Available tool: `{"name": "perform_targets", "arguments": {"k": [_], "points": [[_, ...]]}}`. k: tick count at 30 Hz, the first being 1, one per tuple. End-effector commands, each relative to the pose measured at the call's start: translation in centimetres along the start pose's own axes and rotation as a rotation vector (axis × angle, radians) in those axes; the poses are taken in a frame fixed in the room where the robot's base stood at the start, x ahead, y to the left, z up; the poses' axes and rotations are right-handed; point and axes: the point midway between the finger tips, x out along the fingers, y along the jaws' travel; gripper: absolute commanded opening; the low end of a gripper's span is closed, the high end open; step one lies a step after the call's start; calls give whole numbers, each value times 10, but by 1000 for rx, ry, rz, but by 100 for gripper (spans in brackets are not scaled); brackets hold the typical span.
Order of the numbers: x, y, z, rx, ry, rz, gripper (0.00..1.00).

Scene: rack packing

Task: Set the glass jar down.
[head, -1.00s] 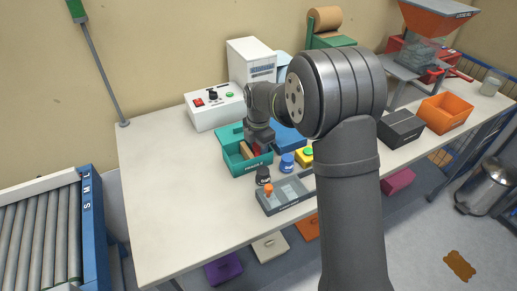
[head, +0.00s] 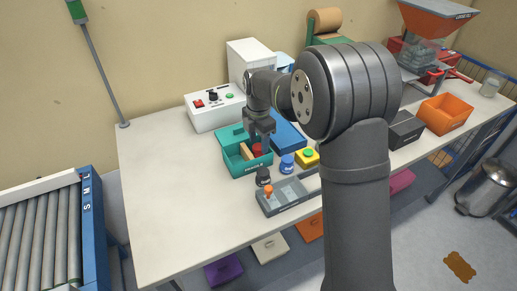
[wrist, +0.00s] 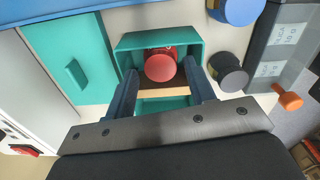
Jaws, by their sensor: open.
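My gripper (head: 259,139) is open above the teal box (head: 250,169). In the wrist view its two fingers (wrist: 162,76) stand apart on either side of a red, round-topped item (wrist: 163,68) and do not appear to grip it. That item is inside the teal box, next to a tan divider (wrist: 163,93); it also shows in the head view (head: 257,149). I cannot tell whether the red item is glass. A clear-looking jar (head: 490,87) with a pale top stands upright at the far right of the bench.
The box's teal lid (wrist: 72,62) lies open to one side. Beside the box stand a black pot (head: 263,175), a blue pot (head: 287,163) and a grey tray (head: 291,200) with an orange knob. A white control box (head: 213,107) is behind. The bench's left is clear.

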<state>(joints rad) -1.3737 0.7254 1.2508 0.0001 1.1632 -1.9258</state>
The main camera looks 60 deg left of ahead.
Motion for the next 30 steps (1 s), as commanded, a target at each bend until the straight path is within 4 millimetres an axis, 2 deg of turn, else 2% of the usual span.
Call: {"name": "perform_targets", "arguments": {"k": [1, 6, 12, 24, 30], "points": [[-12, 0, 0, 0, -1, 3, 50], [-47, 0, 0, 0, -1, 3, 50], [-71, 0, 0, 0, 0, 0, 50], [-77, 0, 0, 0, 1, -2, 50], [-65, 0, 0, 0, 2, -4, 50]]}}
